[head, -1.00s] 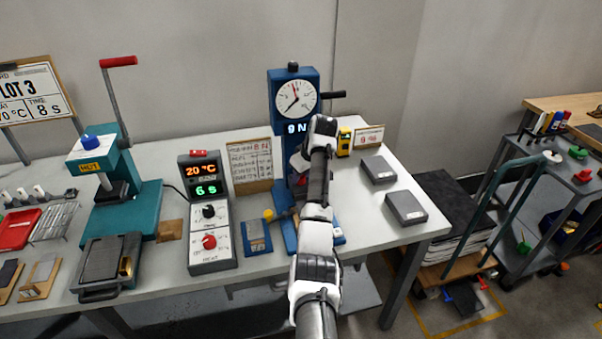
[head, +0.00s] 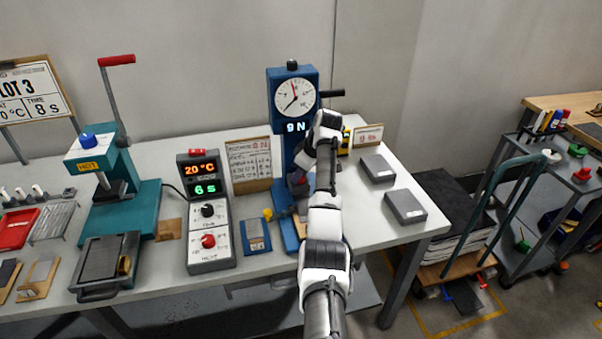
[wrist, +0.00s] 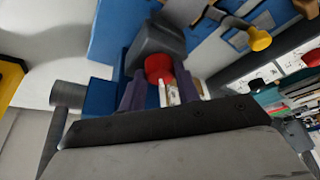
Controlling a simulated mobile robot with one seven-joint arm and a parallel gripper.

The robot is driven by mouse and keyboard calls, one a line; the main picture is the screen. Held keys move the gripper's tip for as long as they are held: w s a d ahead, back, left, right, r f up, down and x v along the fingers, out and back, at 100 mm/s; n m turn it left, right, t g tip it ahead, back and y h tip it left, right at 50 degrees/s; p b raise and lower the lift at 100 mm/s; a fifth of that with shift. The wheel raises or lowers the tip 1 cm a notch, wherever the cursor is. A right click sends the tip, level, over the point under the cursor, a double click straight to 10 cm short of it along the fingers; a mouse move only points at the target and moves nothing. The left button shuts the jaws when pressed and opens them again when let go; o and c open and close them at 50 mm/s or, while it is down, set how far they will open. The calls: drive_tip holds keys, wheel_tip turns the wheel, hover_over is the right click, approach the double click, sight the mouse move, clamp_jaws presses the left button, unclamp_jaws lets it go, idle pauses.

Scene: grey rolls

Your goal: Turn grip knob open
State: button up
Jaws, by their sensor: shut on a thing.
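The grip knob (wrist: 158,66) is red and sits on a dark grey grip block (wrist: 158,42) of the blue test stand. In the wrist view my gripper (wrist: 160,80) has its two purple fingers on either side of the knob, shut on it. A pale strip with markings (wrist: 171,94) shows just behind the knob, between the fingers. In the head view the blue stand (head: 284,85) has a dial reading and a "9 N" display. My arm and hand cover much of its lower part, so the knob is mostly hidden there.
A yellow-ended lever (wrist: 258,39) sticks out beside the grip block; its yellow end also shows in the head view (head: 268,214). A control box (head: 208,222) and a teal press (head: 120,205) stand to the left. Two grey blocks (head: 405,207) lie to the right.

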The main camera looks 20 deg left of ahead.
drive_tip(key=o, duration=1)
drive_tip(key=b+v, duration=0.1)
drive_tip(key=v, duration=1.3)
drive_tip(key=shift+b, duration=0.4)
drive_tip(key=shift+w+f, duration=0.1)
